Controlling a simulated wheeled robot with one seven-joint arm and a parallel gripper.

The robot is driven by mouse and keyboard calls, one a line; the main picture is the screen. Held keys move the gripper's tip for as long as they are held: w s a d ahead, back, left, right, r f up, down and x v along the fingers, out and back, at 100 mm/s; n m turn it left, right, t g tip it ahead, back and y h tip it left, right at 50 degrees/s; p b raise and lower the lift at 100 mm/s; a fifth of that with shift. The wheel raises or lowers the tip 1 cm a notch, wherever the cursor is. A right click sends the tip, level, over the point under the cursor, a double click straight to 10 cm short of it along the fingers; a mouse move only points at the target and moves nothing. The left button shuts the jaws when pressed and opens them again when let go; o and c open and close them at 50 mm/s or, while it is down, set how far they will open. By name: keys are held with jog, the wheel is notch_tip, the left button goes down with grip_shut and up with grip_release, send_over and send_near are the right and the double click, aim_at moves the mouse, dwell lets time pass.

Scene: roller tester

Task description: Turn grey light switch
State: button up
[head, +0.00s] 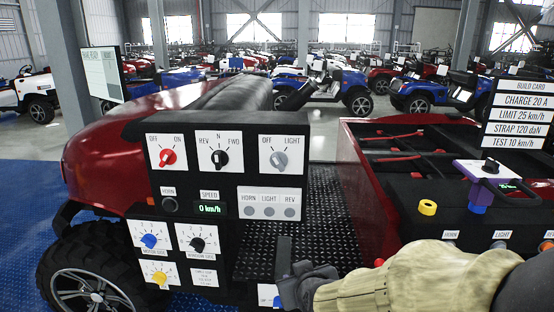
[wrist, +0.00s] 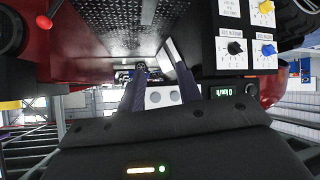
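The grey light switch (head: 279,160) is a round knob with a pointer on a white plate marked OFF and LIGHT. It sits at the upper right of the black dash panel in the head view. Its pointer looks close to upright with a slight tilt; the exact setting is hard to tell. My gripper (head: 291,270) is below and to the right of the panel, clear of the switch. In the wrist view, my gripper (wrist: 160,72) has its two fingers apart with nothing held between them. I cannot make out the light switch in the wrist view.
Blue, black and yellow knobs sit lower left. An open red body stands at right.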

aim_at(278, 164)
jog(key=a+r+t+h+p, duration=0.1)
jog(key=a+r+t+p, duration=0.1)
jog(key=r, duration=0.7)
jog(key=s+a+r+n+t+h+p, duration=0.1)
jog(key=a+r+t+p, duration=0.1)
jog(key=r+t, duration=0.3)
notch_tip(278, 164, up, 5)
jog(key=shift+s+a+f+h, duration=0.25)
jog(key=shift+a+h, duration=0.15)
jog(key=shift+a, duration=0.5)
jog(key=w, duration=0.5)
jog(key=w+p, duration=0.1)
jog(key=w, duration=0.5)
jog(key=w+p, duration=0.1)
jog(key=w, duration=0.5)
jog(key=shift+w+d, duration=0.2)
jog(key=shift+d, duration=0.1)
